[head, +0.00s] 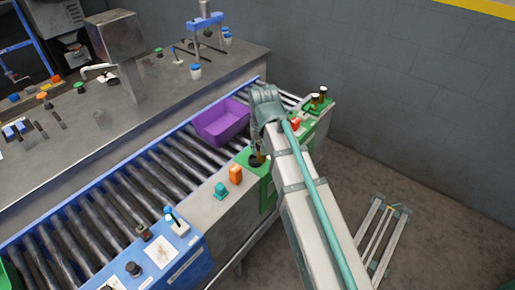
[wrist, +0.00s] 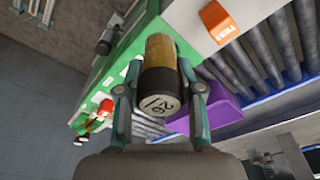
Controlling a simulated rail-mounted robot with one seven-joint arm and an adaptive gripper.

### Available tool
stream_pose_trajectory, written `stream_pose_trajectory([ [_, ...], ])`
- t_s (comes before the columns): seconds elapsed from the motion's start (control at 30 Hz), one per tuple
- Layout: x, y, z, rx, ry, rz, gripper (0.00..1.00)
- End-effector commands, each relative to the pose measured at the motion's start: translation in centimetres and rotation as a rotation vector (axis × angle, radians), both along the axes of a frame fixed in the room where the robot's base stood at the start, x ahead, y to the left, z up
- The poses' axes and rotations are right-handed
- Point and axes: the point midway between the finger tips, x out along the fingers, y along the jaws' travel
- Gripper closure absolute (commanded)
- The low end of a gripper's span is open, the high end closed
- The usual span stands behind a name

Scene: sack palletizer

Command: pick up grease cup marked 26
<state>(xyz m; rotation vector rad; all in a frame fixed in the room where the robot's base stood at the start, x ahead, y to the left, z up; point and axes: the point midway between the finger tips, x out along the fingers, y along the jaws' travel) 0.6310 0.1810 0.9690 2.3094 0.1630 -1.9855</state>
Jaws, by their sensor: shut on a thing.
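The grease cup (wrist: 161,75) is a brass-coloured cylinder with a dark band and a pale end face marked 26, seen in the wrist view. My gripper (wrist: 160,92) is shut on it, with one finger on each side near the dark band. In the head view my gripper (head: 258,148) is over the green panel (head: 267,186) beside the roller conveyor, and a small part of the brass cup shows below it. My arm hides much of this spot. I cannot tell whether the cup touches the panel.
A purple bin (head: 222,122) sits on the rollers left of my gripper. An orange block (head: 235,174) and a teal knob (head: 220,190) stand on the grey ledge. The floor at right holds a frame (head: 383,235).

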Motion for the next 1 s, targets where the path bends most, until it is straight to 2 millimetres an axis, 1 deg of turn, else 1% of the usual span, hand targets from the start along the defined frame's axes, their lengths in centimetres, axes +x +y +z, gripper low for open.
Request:
stream_pose_trajectory([
  [0.03,-1.4,-0.4,0.2,0.000,-0.002,0.000,1.00],
  [0.1,-2.4,-0.7,0.8,0.000,-0.002,0.000,1.00],
  [0.2,-3.5,-1.0,1.4,0.000,-0.002,0.000,1.00],
  [0.3,-4.3,-1.2,1.9,0.000,-0.001,0.000,1.00],
  [0.5,-4.8,-1.4,3.1,0.000,0.000,0.000,1.00],
  [1.0,-4.7,-1.4,5.8,0.000,0.000,0.000,1.00],
])
